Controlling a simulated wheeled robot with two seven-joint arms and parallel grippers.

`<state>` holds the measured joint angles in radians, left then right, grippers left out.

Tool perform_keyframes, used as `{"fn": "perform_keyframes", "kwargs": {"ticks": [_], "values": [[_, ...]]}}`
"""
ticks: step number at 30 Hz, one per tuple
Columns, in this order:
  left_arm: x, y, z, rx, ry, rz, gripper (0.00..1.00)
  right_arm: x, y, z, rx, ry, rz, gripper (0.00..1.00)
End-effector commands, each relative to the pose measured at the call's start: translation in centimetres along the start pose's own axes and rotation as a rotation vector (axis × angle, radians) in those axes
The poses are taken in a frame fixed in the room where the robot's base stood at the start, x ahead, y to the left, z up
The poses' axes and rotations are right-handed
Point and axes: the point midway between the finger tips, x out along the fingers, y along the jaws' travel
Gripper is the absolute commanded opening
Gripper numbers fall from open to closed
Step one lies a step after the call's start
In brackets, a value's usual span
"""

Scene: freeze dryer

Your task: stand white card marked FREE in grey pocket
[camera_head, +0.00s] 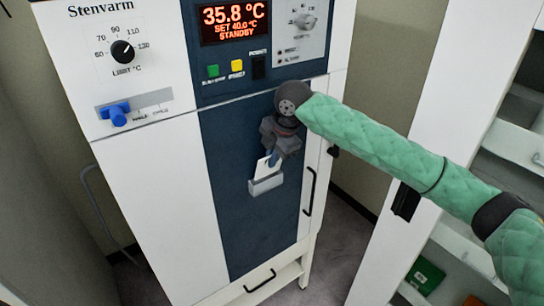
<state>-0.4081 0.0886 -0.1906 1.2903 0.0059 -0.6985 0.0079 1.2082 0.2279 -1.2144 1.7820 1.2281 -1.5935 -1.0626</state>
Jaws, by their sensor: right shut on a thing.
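The white card (262,168) is at the mouth of the grey pocket (266,185) on the dark blue front panel of the cabinet. The card leans a little, and its lower edge is hidden behind the pocket's front wall or just above it; I cannot tell which. Any marking on the card is too small to read. My right gripper (272,156) points down from above the pocket and is shut on the card's upper part. My left gripper is not in view.
The cabinet front has a dial (122,51), a blue slider knob (117,114), a display (233,20) reading 35.8 °C, and a black door handle (309,191) right of the pocket. An open white door (400,215) and shelves stand at the right.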

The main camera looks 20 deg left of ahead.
Motion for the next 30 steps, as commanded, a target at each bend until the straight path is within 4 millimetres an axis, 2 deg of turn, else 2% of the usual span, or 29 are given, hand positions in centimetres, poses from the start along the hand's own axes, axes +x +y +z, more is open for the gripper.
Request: {"fn": "perform_keyframes", "kwargs": {"ticks": [8,30], "values": [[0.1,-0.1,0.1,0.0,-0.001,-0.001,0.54,0.2,0.0,0.0,0.0,0.0,0.0,0.0],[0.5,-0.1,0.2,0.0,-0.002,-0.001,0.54,2.5,-0.1,0.3,0.0,0.001,-0.001,0.0]]}}
